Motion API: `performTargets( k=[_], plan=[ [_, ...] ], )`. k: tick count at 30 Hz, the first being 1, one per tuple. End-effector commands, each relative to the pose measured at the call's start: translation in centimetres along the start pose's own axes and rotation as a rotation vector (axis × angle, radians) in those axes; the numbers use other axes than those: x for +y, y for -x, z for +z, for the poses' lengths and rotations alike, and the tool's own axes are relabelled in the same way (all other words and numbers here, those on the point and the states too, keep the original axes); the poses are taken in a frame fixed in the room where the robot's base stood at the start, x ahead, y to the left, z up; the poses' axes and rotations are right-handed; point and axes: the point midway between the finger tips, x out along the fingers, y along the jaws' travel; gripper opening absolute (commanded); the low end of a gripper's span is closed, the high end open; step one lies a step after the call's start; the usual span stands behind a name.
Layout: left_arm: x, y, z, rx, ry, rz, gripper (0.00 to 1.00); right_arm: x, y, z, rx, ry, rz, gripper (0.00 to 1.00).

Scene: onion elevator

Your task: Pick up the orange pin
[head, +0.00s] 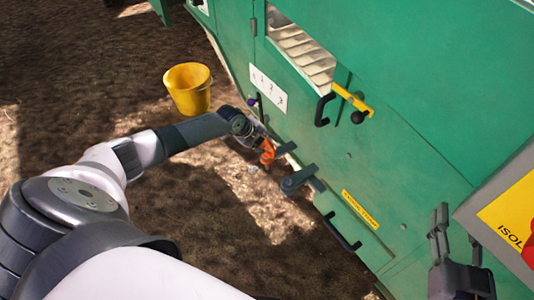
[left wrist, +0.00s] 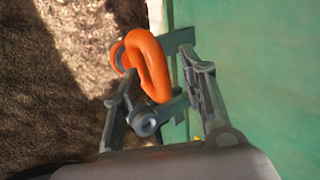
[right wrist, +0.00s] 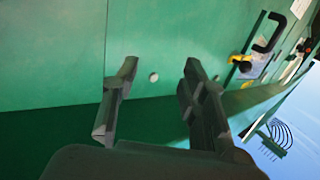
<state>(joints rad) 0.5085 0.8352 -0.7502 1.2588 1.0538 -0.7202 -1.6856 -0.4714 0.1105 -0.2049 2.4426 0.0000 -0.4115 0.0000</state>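The orange pin (head: 267,156) is low beside the green machine, at the far end of my left arm. In the left wrist view its orange ring (left wrist: 154,68) shows near the fingertips, overlapping the left-hand finger in the picture. My left gripper (left wrist: 162,78) has its fingers apart, and I see no clear grip on the pin. A grey bracket lies behind the ring, and the pin's lower part is hidden. My right gripper (right wrist: 158,72) is open and empty in front of a green panel; it also shows at the lower right of the head view (head: 456,225).
The green machine (head: 420,125) fills the right side, with black handles (head: 323,108) and a grey lever (head: 298,181) protruding. A yellow bucket (head: 188,90) stands on the brown ground. A box with a yellow label (head: 510,218) is at the right edge. Ground at left is open.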

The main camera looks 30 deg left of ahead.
Motion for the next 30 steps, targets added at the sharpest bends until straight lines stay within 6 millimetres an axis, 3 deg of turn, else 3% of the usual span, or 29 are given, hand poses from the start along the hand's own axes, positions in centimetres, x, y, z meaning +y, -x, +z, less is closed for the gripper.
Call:
performTargets(
  k=[6,15,30],
  plan=[
    [0.0,-1.5,0.0,0.0,0.001,-0.001,0.39,-0.4,-0.1,-2.8,0.158,-0.004,-0.009,0.4],
    [0.0,-1.6,0.0,0.0,0.0,0.0,0.39,-0.5,0.0,-3.4,0.182,-0.004,-0.01,0.4],
    [0.0,-1.6,0.0,0.0,0.0,0.0,0.06,-0.5,0.0,-3.3,0.181,-0.004,-0.01,0.4]
  ],
)
